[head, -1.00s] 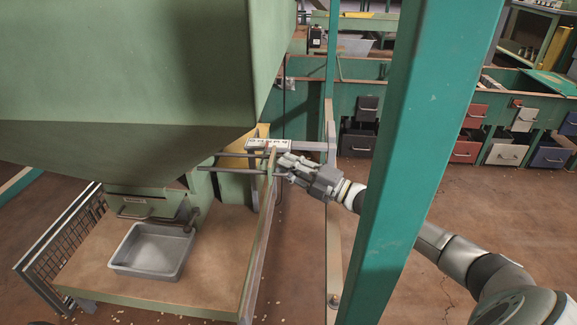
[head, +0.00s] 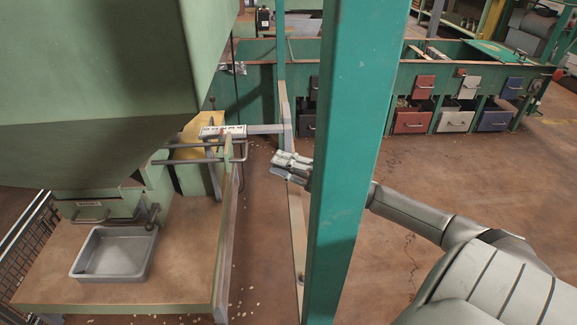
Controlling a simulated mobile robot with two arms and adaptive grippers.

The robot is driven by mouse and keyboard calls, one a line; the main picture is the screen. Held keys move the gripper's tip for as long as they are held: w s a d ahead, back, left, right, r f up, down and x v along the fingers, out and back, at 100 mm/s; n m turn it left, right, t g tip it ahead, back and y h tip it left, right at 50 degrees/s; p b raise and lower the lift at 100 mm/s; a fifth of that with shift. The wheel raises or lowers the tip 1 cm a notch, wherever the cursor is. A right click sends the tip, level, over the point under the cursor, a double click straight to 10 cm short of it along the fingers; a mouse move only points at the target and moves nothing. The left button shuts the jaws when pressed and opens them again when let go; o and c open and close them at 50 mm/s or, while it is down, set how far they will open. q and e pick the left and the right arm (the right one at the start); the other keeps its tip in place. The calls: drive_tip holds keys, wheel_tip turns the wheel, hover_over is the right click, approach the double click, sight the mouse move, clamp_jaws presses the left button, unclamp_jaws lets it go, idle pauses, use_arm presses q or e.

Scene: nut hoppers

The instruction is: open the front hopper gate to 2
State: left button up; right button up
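The large green hopper (head: 100,70) fills the upper left, with its chute over a wooden-topped stand. A white scale plate (head: 222,131) with small dark marks and a bit of red sits to the right of the hopper's lower end; its numbers are too small to read. Grey rods with a bent handle (head: 236,150) run just below the plate. My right gripper (head: 276,164) is in the air to the right of the handle, apart from it and holding nothing visible. Its finger gap is unclear. My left gripper is out of view.
A green post (head: 345,150) stands upright in front of my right forearm. A grey tray (head: 113,254) sits on the stand under the chute. Bins with red, white and blue fronts (head: 412,122) line the back. The brown floor at right is clear.

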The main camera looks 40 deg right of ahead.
drive_tip(key=shift+v, duration=0.75)
drive_tip(key=shift+d, duration=0.1)
